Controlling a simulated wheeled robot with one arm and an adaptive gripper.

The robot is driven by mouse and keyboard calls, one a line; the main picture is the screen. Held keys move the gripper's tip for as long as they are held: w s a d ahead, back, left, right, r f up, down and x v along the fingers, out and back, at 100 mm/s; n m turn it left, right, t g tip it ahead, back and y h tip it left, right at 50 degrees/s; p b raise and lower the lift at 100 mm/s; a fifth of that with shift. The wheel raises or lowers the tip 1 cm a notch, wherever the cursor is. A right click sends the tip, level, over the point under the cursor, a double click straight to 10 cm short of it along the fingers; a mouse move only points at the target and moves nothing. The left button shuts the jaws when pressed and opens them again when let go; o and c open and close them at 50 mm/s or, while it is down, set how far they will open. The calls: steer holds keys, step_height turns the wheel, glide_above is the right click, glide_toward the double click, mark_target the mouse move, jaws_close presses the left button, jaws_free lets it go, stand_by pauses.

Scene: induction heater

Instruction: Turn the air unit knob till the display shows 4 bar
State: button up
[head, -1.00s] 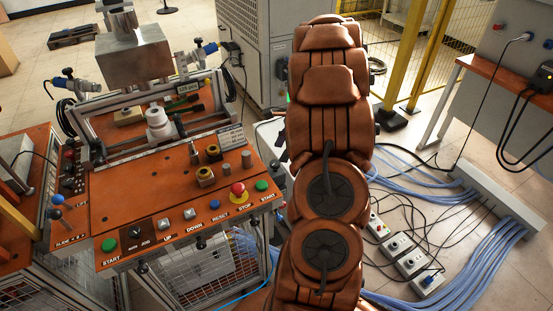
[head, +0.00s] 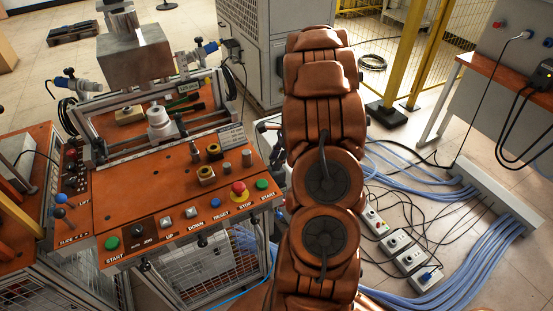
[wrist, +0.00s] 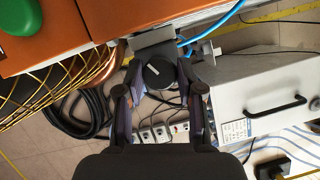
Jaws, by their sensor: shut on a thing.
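The air unit knob (wrist: 158,73) is a round black knob with a light pointer line, below a grey metal bracket at the edge of the orange table, in the wrist view. My gripper (wrist: 159,80) has one finger on each side of it and is shut on it. In the head view my arm hides the knob and gripper.
The orange control table (head: 130,205) carries buttons, including a red stop button (head: 238,188). In the wrist view, a blue hose (wrist: 222,24) runs beside the bracket, a grey box with a black handle (wrist: 270,92) stands right, and power strips (wrist: 160,131) and cables lie below.

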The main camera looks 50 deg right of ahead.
steer(key=c, duration=0.4)
